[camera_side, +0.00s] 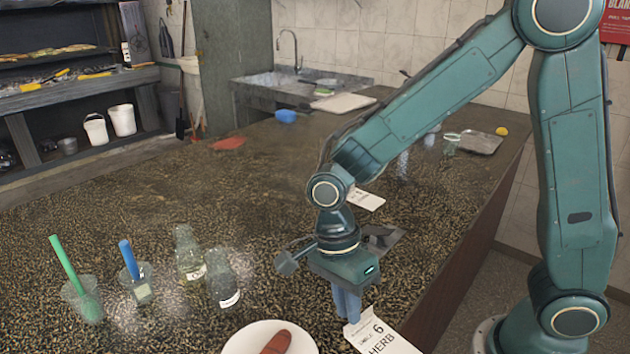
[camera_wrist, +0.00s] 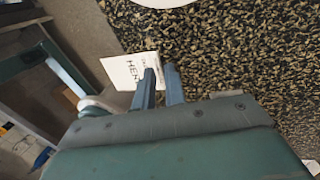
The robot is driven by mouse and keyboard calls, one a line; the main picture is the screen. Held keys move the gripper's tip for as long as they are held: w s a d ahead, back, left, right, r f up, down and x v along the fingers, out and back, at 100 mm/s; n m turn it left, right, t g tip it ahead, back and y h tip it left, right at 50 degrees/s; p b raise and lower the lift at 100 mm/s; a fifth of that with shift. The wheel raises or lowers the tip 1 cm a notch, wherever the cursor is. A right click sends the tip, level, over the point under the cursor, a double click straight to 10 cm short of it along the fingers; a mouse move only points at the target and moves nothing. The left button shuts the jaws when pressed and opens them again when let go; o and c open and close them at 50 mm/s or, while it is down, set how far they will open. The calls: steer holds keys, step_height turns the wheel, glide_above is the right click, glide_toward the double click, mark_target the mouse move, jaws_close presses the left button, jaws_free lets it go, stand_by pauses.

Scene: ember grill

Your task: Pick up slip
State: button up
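A white paper slip (camera_side: 384,336) printed "TABLE 6 HERB" lies at the counter's front right edge. It also shows in the wrist view (camera_wrist: 122,72), left of and partly behind my fingers. My gripper (camera_side: 347,312) points down at the slip's upper left end. In the wrist view, my gripper (camera_wrist: 161,80) has its two fingers apart with a narrow gap. One finger covers part of the slip. I cannot tell whether the fingertips touch the slip. A second white slip (camera_side: 368,201) lies farther back on the counter, behind my arm.
A white plate (camera_side: 240,345) with a brown sausage-like item (camera_side: 277,343) is just left of the slip. Two glass jars (camera_side: 222,283) and cups holding a green brush (camera_side: 68,265) and a blue brush (camera_side: 129,260) stand to the left. A dark metal piece (camera_side: 382,238) lies behind my gripper.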

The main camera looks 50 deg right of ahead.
steer(key=shift+x, duration=1.3)
jaws_close()
steer(key=shift+r, duration=0.15)
step_height(320, 180, up, 20)
stand_by(0.5)
stand_by(0.5)
